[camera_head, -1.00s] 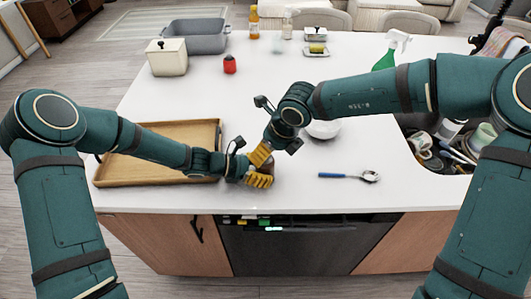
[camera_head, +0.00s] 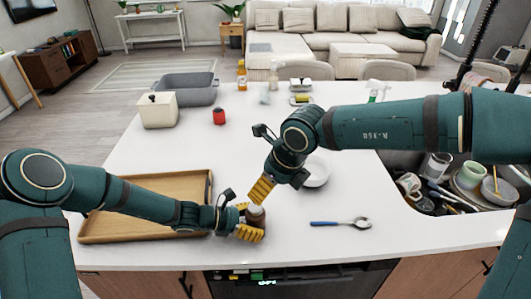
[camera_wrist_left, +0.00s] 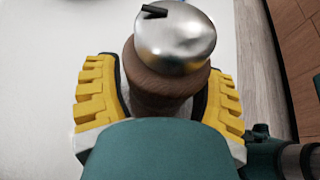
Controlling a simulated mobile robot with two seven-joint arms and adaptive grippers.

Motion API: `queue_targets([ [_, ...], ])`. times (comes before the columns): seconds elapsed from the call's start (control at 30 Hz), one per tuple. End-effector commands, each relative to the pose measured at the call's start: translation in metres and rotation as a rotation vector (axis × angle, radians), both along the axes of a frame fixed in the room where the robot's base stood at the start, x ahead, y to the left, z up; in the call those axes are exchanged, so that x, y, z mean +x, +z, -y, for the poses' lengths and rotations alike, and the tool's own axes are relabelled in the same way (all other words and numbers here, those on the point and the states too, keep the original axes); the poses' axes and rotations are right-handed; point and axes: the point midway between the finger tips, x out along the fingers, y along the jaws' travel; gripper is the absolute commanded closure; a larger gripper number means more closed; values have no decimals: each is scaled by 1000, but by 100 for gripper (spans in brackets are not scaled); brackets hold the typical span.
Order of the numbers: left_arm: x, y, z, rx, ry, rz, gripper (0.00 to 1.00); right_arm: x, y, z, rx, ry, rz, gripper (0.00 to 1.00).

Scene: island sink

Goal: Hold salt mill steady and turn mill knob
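The salt mill (camera_head: 256,214) has a dark brown body and a silver top. It stands near the front edge of the white island. In the left wrist view the round silver mill knob (camera_wrist_left: 174,38) with a short black handle sits above the wooden salt mill body (camera_wrist_left: 160,85). My left gripper (camera_head: 248,222) has its yellow fingers on both sides of the body and holds it. My right gripper (camera_head: 258,194) points down just above the mill top. Its opening is hard to see from here. No right finger shows over the knob in the left wrist view.
A wooden tray (camera_head: 100,228) lies left of the mill. A blue-handled spoon (camera_head: 340,224) and a white bowl (camera_head: 316,173) are to the right. The sink (camera_head: 420,205) holds dishes.

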Motion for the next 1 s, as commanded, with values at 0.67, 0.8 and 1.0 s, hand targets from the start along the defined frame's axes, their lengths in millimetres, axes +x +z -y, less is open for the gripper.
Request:
queue_targets([
  [0.67,-6,15,-35,3,4,3,4,0,0,0,0,0,0,26],
  [0.8,-11,26,-62,3,4,2,4,0,0,0,0,0,0,26],
  [1.0,-18,39,-93,2,2,2,4,0,0,0,0,0,0,26],
])
